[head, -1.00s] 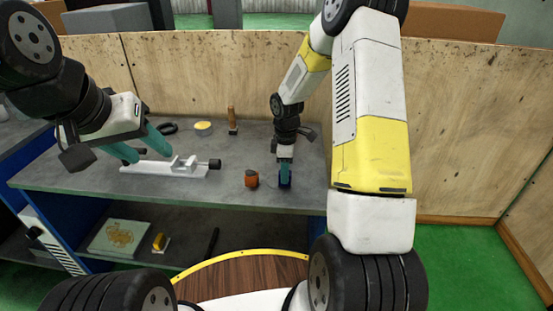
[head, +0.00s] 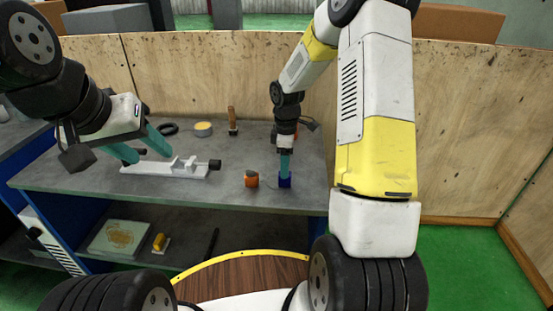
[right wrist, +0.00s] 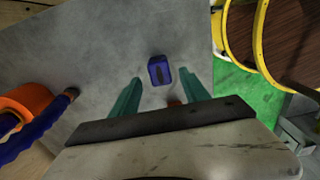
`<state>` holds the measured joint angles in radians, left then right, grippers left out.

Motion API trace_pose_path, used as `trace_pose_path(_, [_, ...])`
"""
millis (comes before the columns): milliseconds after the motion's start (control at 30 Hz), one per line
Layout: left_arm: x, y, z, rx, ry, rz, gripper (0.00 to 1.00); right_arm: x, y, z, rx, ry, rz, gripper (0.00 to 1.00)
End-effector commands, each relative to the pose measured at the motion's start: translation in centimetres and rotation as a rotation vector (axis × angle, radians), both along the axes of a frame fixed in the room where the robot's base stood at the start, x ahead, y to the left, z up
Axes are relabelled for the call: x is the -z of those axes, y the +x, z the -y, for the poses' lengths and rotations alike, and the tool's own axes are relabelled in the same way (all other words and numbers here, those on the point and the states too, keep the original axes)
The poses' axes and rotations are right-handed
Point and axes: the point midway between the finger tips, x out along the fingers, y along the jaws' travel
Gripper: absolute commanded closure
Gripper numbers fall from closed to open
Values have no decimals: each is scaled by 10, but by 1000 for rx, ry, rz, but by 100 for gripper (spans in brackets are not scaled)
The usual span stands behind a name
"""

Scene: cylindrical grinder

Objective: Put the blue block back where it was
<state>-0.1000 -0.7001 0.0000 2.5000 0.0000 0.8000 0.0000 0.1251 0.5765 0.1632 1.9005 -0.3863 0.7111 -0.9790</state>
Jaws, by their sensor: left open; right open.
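The blue block (head: 285,183) stands on the grey bench top near its front edge, at the right end. It also shows in the right wrist view (right wrist: 159,71), on the bare grey surface. My right gripper (head: 285,174) is open and points down at the block from above. In the right wrist view the block lies ahead of and between the spread teal fingers (right wrist: 158,80), with visible gaps on both sides. My left gripper (head: 152,157) is open and empty at the left, near a white fixture.
A small orange-and-dark object (head: 251,179) stands just left of the block. The white fixture (head: 168,168), a yellow-topped tin (head: 203,129) and a wooden-handled tool (head: 232,120) are on the bench. An orange item with a blue part (right wrist: 28,102) lies left in the right wrist view.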

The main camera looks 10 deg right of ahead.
Motion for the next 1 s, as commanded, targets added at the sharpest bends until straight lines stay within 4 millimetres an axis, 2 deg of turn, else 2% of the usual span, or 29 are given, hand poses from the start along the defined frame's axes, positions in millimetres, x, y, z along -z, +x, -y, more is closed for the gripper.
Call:
trace_pose_path(33, [0, 0, 0, 0, 0, 0, 51, -14, 2, 1, 1, -1, 6, 46])
trace_pose_path(200, [0, 0, 0, 0, 0, 0, 51, -49, 1, 0, 1, 0, 5, 46])
trace_pose_path(300, [0, 0, 0, 0, 0, 0, 51, -66, 1, 0, 0, 0, 4, 46])
trace_pose_path(533, [0, 0, 0, 0, 0, 0, 51, -89, -2, 0, 14, -1, 10, 46])
trace_pose_path(600, [0, 0, 0, 0, 0, 0, 51, -104, -8, 0, 54, -1, 30, 46])
trace_pose_path(667, [0, 0, 0, 0, 0, 0, 51, -122, -18, -1, 112, 2, 58, 46])
trace_pose_path(767, [0, 0, 0, 0, 0, 0, 51, -160, -44, -2, 255, 19, 120, 46])
trace_pose_path(900, [0, 0, 0, 0, 0, 0, 51, -207, -91, -5, 492, 81, 212, 46])
trace_pose_path(1000, [0, 0, 0, 0, 0, 0, 51, -231, -128, -8, 662, 149, 269, 46])
